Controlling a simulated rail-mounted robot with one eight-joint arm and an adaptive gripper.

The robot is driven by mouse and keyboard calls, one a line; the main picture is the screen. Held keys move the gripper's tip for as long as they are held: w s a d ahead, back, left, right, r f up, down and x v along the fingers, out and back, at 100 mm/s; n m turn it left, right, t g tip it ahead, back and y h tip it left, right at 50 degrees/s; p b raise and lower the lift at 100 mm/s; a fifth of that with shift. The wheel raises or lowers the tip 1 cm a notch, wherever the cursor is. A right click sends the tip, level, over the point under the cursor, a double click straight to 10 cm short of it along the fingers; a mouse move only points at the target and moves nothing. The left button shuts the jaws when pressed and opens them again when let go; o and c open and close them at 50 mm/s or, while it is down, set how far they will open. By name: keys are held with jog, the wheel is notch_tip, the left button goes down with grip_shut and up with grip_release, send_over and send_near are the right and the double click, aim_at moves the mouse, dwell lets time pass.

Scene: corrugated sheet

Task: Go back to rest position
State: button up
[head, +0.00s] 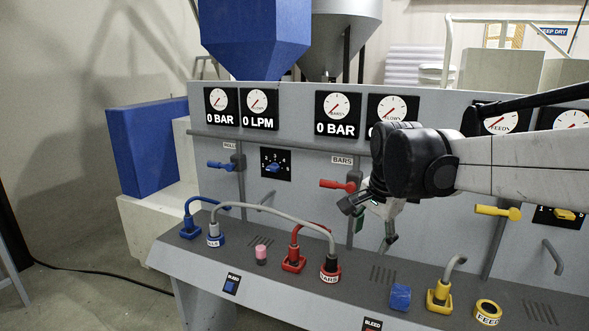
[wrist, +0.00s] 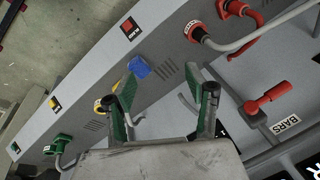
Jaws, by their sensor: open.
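My gripper (head: 374,222) hangs in front of the grey control panel (head: 300,170), right of the red valve handle (head: 338,185) and above the sloped console shelf. In the wrist view my gripper (wrist: 165,100) shows two green-padded fingers spread apart with nothing between them. Grey panel surface and a grey bar show beyond the fingers. The blue cap (wrist: 139,67) lies past the left finger, apart from it, and also shows in the head view (head: 400,296). My arm comes in from the right and covers part of the gauges.
Yellow fittings (head: 439,296) are at right. A yellow handle (head: 497,211) juts from the panel. Open floor lies at left.

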jog(key=s+d+f+n+t, duration=0.1)
jog(key=s+n, duration=0.4)
jog(key=s, duration=0.6)
jog(key=s+d+f+n+t, duration=0.2)
jog(key=s+f+n, duration=0.3)
jog(key=s, duration=0.6)
jog(key=shift+f+t, duration=0.15)
jog(key=shift+t, duration=0.25)
